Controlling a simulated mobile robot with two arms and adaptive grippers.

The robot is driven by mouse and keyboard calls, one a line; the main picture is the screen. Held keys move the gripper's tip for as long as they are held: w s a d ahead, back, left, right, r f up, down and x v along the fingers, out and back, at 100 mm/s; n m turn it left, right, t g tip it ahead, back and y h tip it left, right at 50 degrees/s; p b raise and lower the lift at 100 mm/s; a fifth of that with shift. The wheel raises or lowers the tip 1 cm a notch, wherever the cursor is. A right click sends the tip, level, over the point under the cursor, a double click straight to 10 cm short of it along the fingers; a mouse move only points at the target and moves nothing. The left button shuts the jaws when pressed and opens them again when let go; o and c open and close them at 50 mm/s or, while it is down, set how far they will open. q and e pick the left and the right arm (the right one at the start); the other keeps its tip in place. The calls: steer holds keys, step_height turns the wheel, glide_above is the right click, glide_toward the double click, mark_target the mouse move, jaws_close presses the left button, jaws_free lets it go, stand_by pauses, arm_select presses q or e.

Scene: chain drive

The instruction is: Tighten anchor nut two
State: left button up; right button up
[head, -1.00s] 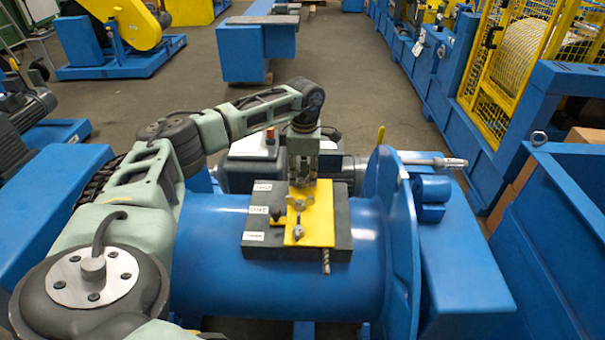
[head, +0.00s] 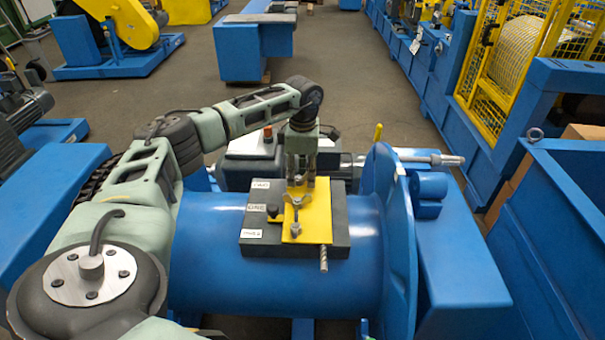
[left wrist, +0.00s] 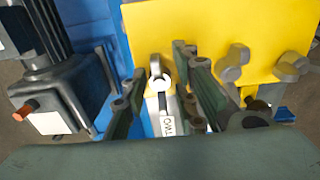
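A yellow plate (head: 317,218) lies on a dark block (head: 255,240) on top of the blue drum. White labels sit on the block's left edge; the far one, reading TWO (head: 261,184), also shows in the left wrist view (left wrist: 167,127). Grey winged nuts (head: 297,200) stand on the plate; one shows right of the fingers in the left wrist view (left wrist: 233,63). My left gripper (head: 299,186) points down at the plate's far end. Its fingers are apart in the left wrist view (left wrist: 160,66), with a small grey part with a pale ring (left wrist: 157,72) between them; contact is unclear.
A blue flange (head: 392,220) rises right of the block. A dark motor housing (head: 245,170) stands behind the drum.

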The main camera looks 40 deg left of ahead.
mark_target(302, 173)
arm_select(q)
steer(key=shift+r, duration=0.15)
step_height(302, 173, up, 12)
steer(key=shift+d, duration=0.15)
stand_by(0.6)
